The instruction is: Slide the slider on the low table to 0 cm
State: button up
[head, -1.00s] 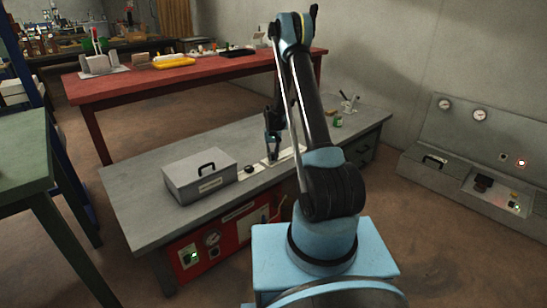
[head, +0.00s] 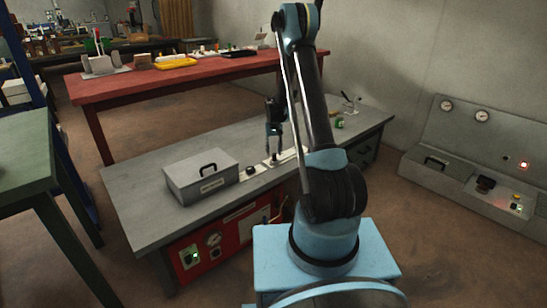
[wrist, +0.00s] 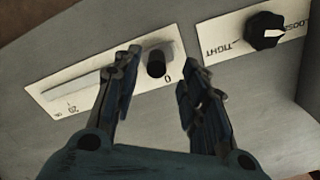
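The slider plate is a white strip on the grey low table (head: 135,185). It shows in the wrist view (wrist: 70,88) with a scale, its "0" at the right end. The dark round slider knob (wrist: 156,63) stands near that right end, close to the "0" mark. My gripper (head: 274,147) is open and empty above the plate. In the wrist view its two fingers appear on either side of the knob, apart from each other, with the knob in the gap between them. The knob's exact offset from the mark is hard to tell.
A black dial (wrist: 265,30) on a "TIGHT" and "LOOSE" plate sits beside the slider plate. A grey box with a handle (head: 201,177) stands to the left on the low table. Small items, including a green one (head: 340,124), lie at the table's far right.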

aim_at(274, 153)
notch_tip(274, 153, up, 8)
jog(key=shift+f, duration=0.2)
dwell(0.3)
jog(key=s+d+r+t, duration=0.1)
jog(key=s+d+r, duration=0.2)
jog(key=s+r, duration=0.8)
jog(key=s+d+r, duration=0.2)
jog(key=s+r, duration=0.7)
jog(key=s, duration=0.4)
jog(key=s+d+f, duration=0.1)
jog(key=s+f, duration=0.2)
jog(key=s, duration=1)
jog(key=s+d+f+t, duration=0.1)
jog(key=s+d+f, duration=0.1)
jog(key=s, duration=1.1)
jog(key=shift+s+f, duration=0.2)
jog(key=shift+f, duration=0.35)
